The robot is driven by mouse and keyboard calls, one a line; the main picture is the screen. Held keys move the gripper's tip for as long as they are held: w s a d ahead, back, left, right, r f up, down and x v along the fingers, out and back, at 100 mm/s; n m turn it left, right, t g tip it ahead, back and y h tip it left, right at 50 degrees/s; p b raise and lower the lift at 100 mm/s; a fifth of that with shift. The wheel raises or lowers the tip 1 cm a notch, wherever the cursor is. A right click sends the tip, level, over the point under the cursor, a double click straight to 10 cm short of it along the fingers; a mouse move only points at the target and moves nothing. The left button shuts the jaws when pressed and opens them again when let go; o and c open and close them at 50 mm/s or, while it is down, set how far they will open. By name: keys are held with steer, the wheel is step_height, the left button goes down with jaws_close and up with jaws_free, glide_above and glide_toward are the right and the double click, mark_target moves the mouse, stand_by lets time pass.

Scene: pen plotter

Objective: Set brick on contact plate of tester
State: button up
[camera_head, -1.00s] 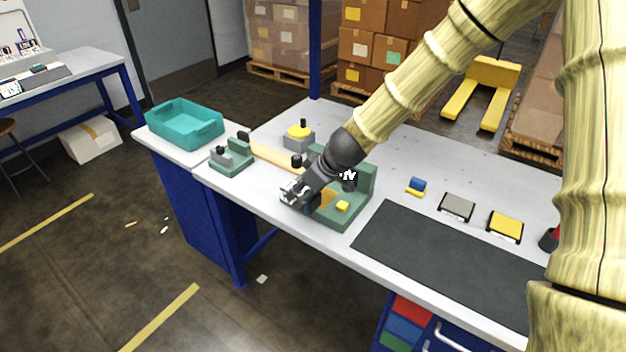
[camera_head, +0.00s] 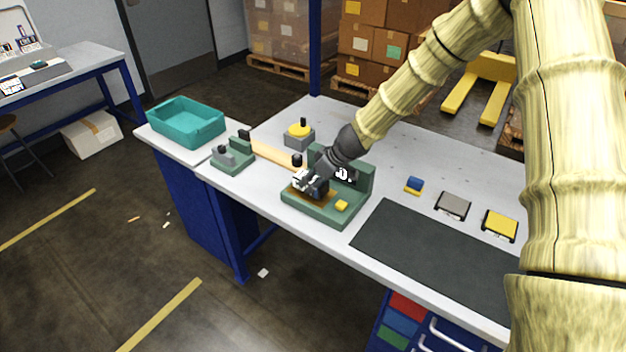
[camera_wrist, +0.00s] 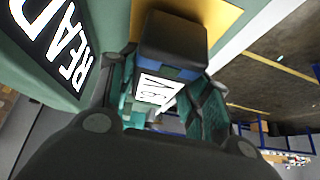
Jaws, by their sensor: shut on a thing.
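The green tester (camera_head: 341,219) stands on the grey bench. It has a copper-coloured contact plate (camera_head: 297,193), a yellow button (camera_head: 341,205) and an upright back panel with a display, which reads "READ…" in the wrist view (camera_wrist: 62,47). My gripper (camera_head: 304,182) is over the contact plate, shut on the brick. The brick (camera_wrist: 168,45) is dark with a blue band and a white label, and sits between my fingers in the wrist view. The plate (camera_wrist: 222,14) shows just beyond it. I cannot tell whether brick and plate touch.
A small green fixture (camera_head: 232,162) and a teal bin (camera_head: 186,122) are to the left. A grey block with a yellow top (camera_head: 299,134) stands behind. A dark mat (camera_head: 430,260), a blue piece (camera_head: 415,184), a grey pad (camera_head: 453,204) and a yellow pad (camera_head: 500,224) lie right.

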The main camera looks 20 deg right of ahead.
steer(key=shift+f, duration=0.2)
steer(key=shift+f, duration=0.2)
steer(key=o, duration=1.2)
steer(key=shift+r, duration=0.1)
steer(key=shift+r, duration=0.15)
steer(key=shift+b+v, duration=0.85)
steer(key=shift+v, duration=5.1)
steer(key=shift+s, duration=0.15)
